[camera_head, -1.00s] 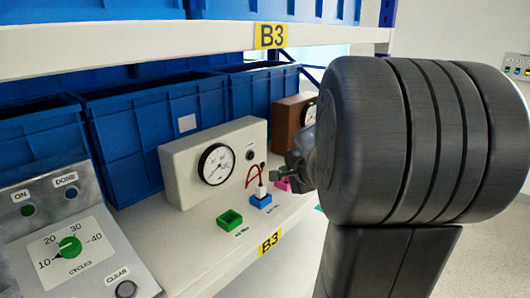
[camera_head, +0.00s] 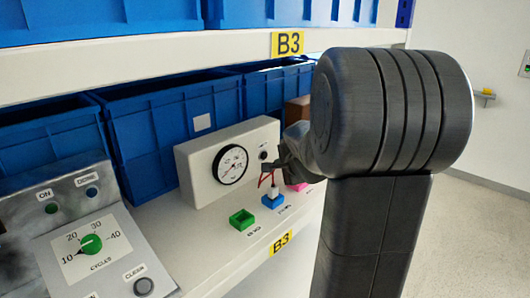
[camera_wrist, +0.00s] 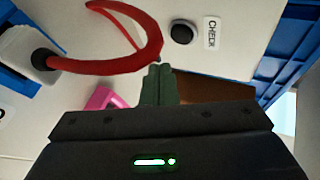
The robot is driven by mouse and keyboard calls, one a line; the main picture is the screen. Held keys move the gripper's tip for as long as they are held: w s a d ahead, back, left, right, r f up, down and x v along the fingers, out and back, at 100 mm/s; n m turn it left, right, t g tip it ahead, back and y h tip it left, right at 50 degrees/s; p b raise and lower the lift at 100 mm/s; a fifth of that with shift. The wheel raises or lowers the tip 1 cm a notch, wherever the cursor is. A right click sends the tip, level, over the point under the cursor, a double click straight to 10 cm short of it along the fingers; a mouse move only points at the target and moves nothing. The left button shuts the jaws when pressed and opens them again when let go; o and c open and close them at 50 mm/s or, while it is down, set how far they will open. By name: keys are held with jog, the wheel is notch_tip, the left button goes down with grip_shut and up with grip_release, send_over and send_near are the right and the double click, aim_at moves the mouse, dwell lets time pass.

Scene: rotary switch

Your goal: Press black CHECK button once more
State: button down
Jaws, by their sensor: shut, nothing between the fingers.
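The black CHECK button (camera_wrist: 183,32) is a round dark cap on the white gauge box, beside a CHECK label (camera_wrist: 211,33) in the wrist view. In the head view the button (camera_head: 263,155) sits right of the round dial (camera_head: 230,164). My gripper (camera_wrist: 158,70) is shut and empty. In the wrist view its tips are just below and left of the button, apart from it in the picture. A red cable (camera_wrist: 110,66) curves close by the fingertips. In the head view my arm hides most of the gripper.
A white plug with the red cable stands in a blue holder (camera_head: 272,201). A green holder (camera_head: 242,220) and a pink one (camera_wrist: 101,98) flank it. A grey control panel (camera_head: 98,245) with a green knob is at left. Blue bins (camera_head: 150,145) stand behind.

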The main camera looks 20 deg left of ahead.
aim_at(264, 156)
jog(key=shift+w+a+p, duration=0.15)
jog(key=shift+w+a, duration=0.05)
jog(key=shift+a, duration=0.4)
jog(key=shift+w+a+p, duration=0.15)
jog(key=shift+w+a, duration=0.05)
jog(key=shift+a, duration=0.4)
jog(key=shift+a, duration=0.1)
dwell(1.1)
jog(key=shift+w+a, duration=0.15)
jog(key=shift+a, duration=0.15)
jog(key=shift+w+a, duration=0.15)
jog(key=shift+a, duration=0.25)
dwell(0.6)
jog(key=shift+d, duration=0.1)
jog(key=shift+s+d, duration=0.3)
jog(key=shift+d, duration=0.35)
jog(key=shift+d, duration=0.1)
